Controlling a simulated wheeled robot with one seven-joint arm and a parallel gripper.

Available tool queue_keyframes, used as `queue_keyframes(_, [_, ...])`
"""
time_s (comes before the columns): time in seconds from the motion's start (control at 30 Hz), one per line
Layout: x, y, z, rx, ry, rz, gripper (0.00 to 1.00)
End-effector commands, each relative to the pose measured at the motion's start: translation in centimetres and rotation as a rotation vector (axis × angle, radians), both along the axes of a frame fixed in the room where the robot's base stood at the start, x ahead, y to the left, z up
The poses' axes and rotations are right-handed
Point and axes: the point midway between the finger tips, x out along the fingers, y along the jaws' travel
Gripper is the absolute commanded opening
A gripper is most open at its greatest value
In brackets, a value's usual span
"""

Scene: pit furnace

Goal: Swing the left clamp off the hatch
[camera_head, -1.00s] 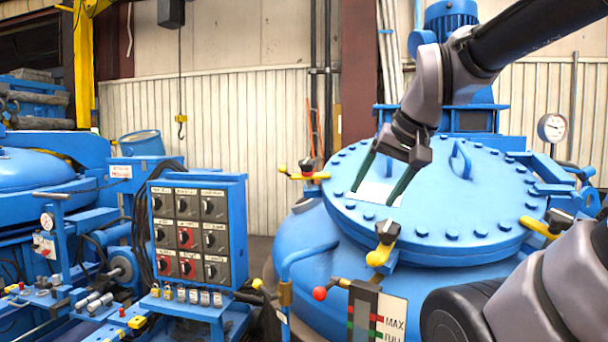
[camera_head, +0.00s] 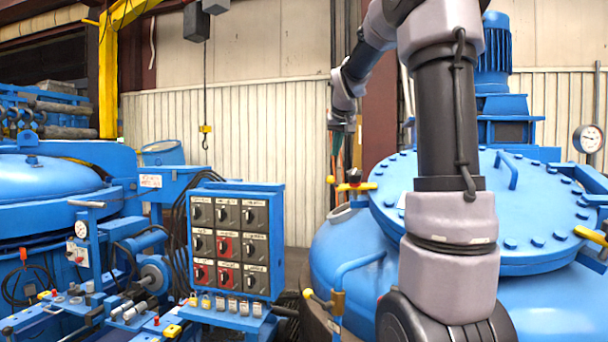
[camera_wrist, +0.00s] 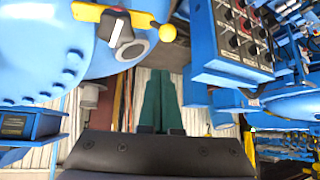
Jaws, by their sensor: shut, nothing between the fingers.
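The hatch (camera_head: 545,225) is the round blue bolted lid on the furnace at right. The left clamp (camera_head: 354,186), yellow with a dark top piece, stands at its left edge. In the wrist view the left clamp (camera_wrist: 120,27) shows at the top, its yellow bar reaching across the lid's rim and a round yellow knob at the other end. My gripper (camera_wrist: 160,75) is shut and empty, its two green fingers side by side. In the head view my gripper (camera_head: 338,145) hangs behind and above the clamp, apart from it. My arm hides part of the hatch.
A control panel (camera_head: 228,240) with rotary switches stands left of the furnace. A blue pipe rail (camera_head: 350,268) runs at the furnace's front left. Another yellow clamp (camera_head: 591,235) sits at the hatch's right edge. A hook (camera_head: 205,130) hangs near the back wall.

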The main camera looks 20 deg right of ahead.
Motion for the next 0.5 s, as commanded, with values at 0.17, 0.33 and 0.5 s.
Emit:
queue_keyframes(0.17, [1.9, -1.4, -0.1, -0.027, -0.003, -0.002, 0.00])
queue_keyframes(0.33, [2.0, -1.5, -0.1, -0.029, -0.004, -0.002, 0.00])
queue_keyframes(0.5, [2.0, -1.4, -0.1, -0.029, -0.003, -0.002, 0.00])
